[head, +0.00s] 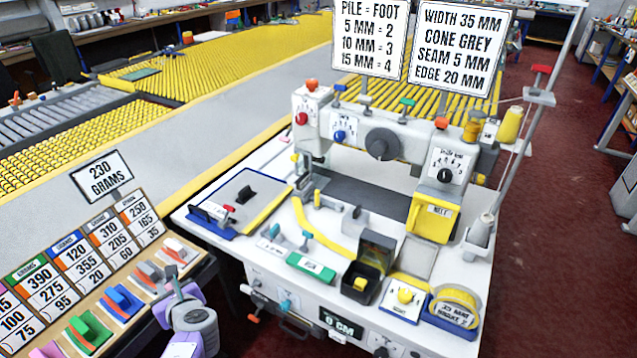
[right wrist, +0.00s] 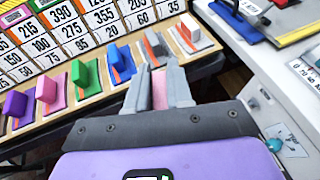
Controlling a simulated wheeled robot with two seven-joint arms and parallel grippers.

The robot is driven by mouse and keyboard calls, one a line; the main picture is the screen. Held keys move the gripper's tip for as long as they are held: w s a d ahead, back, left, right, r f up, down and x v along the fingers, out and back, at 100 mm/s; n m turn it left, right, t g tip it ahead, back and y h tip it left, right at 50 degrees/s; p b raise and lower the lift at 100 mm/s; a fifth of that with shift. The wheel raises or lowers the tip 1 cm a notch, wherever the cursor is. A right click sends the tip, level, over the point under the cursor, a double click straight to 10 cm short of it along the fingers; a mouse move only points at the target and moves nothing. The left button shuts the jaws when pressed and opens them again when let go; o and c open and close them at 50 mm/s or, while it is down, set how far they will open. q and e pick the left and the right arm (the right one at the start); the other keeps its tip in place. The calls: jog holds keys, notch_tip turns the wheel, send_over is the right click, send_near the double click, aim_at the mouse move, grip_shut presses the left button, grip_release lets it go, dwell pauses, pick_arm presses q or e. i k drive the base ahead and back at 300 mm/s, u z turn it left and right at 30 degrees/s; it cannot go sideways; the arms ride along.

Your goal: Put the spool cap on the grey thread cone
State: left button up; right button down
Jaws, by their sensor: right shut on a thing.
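A pale grey thread cone (head: 483,227) stands at the right end of the sewing machine table, beside a tall pole. A yellow cone (head: 510,124) sits higher up behind it. A red cap-like piece (head: 541,69) sits high on the pole; I cannot tell whether it is the spool cap. My right gripper (head: 174,279) is at the sample shelf, left of the table and far from the cones. In the right wrist view its fingers (right wrist: 159,90) are shut on a narrow pale pink thing (right wrist: 160,92), mostly hidden between them. My left gripper is not visible.
The sewing machine (head: 375,135) and a yellow box (head: 433,218) stand on the table. A black bin (head: 361,283) and a yellow roll (head: 455,304) are near its front.

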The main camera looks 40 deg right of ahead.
aim_at(484, 222)
jog(key=u, duration=0.85)
jog(key=k, duration=1.7)
jog(key=z, duration=1.2)
